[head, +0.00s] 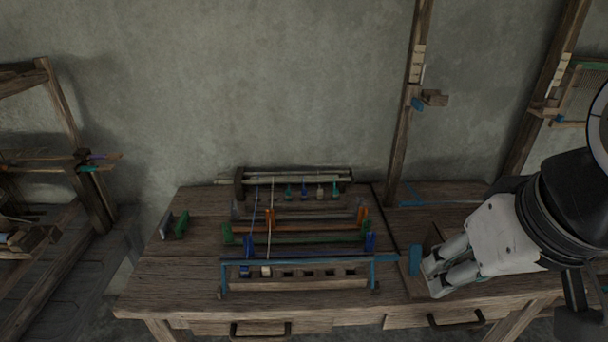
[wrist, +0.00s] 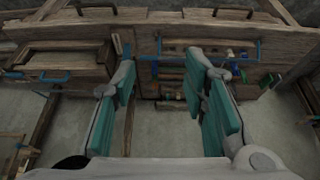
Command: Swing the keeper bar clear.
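A long thin blue bar (head: 300,260) lies across the front of a small wooden loom frame (head: 300,284) on the bench; I take it to be the keeper bar. Its right end stands on a blue post (head: 374,273) and reaches a little past it. A blue bar (wrist: 208,41) on the frame also shows in the wrist view, right of centre. My gripper (head: 434,278) is over the bench's right part, right of the bar and apart from it. In the wrist view my gripper (wrist: 161,72) has its teal fingers wide apart with nothing between them.
A blue block (head: 415,260) stands just left of my fingertips. Green and orange posted bars and rollers (head: 290,180) lie behind the blue bar. An upright wooden post (head: 408,100) rises behind the bench (head: 170,270). The bench's left front is clear.

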